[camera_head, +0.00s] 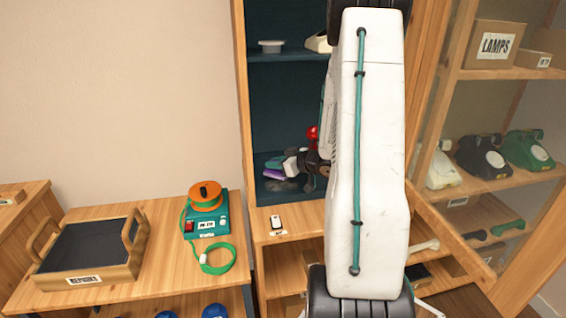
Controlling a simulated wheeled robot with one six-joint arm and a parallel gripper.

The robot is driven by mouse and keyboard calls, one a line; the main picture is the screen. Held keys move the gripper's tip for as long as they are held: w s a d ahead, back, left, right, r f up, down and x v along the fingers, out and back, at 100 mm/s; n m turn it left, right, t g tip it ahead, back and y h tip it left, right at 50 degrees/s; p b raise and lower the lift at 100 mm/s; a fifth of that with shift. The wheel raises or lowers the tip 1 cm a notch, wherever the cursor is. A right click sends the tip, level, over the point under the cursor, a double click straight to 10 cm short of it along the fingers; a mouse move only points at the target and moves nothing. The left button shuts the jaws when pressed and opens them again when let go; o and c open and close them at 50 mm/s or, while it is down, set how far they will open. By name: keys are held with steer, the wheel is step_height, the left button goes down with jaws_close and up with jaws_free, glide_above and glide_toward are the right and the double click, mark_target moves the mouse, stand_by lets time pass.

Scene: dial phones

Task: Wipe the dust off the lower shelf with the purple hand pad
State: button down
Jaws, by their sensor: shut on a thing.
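The purple hand pad (273,174) is inside the tall wooden cabinet, low down at its left side. My gripper (285,166) reaches into the cabinet and is shut on the pad. The fingertips are small in the picture and partly hidden by the pad and my wrist. The lower shelf (268,199) is dark teal. A grey patch of dust (281,186) lies on it, just below and in front of the pad. Whether the pad touches the shelf I cannot tell. My white arm link hides the right part of the shelf.
The upper shelf (284,55) holds a pale bowl (271,46) and a cream phone (318,42). A small white device (276,222) lies on the wooden ledge below. A glass-doored case (480,110) with phones stands right. A table (150,225) with a tray (90,252) is left.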

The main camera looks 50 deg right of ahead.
mark_target(265, 173)
steer(key=shift+w+a+r, duration=0.1)
steer(key=shift+w+a, duration=0.45)
steer(key=shift+a, duration=0.2)
steer(key=shift+w+a, duration=0.55)
steer(key=shift+a, duration=0.15)
steer(key=shift+r, duration=0.1)
steer(key=shift+a+r, duration=0.1)
steer(key=shift+r, duration=2.9)
steer(key=shift+r, duration=0.1)
step_height(265, 173, up, 3)
steer(key=shift+f, duration=0.1)
